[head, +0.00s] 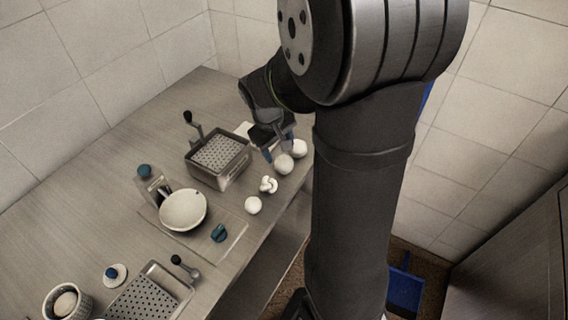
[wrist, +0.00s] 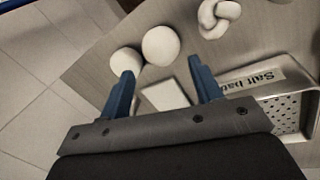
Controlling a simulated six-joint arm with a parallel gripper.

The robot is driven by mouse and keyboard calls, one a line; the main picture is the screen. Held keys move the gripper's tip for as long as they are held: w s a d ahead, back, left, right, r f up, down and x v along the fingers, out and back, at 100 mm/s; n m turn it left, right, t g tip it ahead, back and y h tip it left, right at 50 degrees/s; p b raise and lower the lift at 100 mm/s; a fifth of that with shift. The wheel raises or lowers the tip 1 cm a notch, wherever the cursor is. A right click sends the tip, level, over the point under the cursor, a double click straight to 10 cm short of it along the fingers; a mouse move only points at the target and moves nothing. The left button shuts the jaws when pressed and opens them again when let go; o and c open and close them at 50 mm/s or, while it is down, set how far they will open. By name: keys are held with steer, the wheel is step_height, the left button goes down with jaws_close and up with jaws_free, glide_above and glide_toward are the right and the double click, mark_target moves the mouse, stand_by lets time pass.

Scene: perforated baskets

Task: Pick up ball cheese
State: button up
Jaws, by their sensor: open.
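Two white ball cheeses sit close together near the counter's right edge in the head view, one nearer (head: 284,164) and one farther back (head: 298,148). The wrist view shows a left ball (wrist: 125,61) and a right ball (wrist: 160,45). Another white ball (head: 253,205) lies farther toward the front, beyond a knotted white cheese (head: 268,184), which also shows in the wrist view (wrist: 217,17). My gripper (head: 278,146) is open with blue fingers, beside the pair of balls. In the wrist view, the gripper (wrist: 160,67) holds nothing; the right ball lies just ahead of the gap between its fingertips.
A perforated basket (head: 220,152) in a metal tray stands left of my gripper; a "Salt bath" label (wrist: 254,78) shows beside it. A white bowl (head: 183,210), a teal object (head: 219,233) and a second perforated basket (head: 143,299) stand nearer the front. The counter edge drops off at right.

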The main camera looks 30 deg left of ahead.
mark_target(283, 159)
steer(key=shift+d+x, duration=0.1)
steer(key=shift+x, duration=1.45)
steer(key=shift+d+x, duration=0.15)
steer(key=shift+x, duration=1.35)
steer(key=shift+s, duration=0.2)
steer(key=c, duration=0.8)
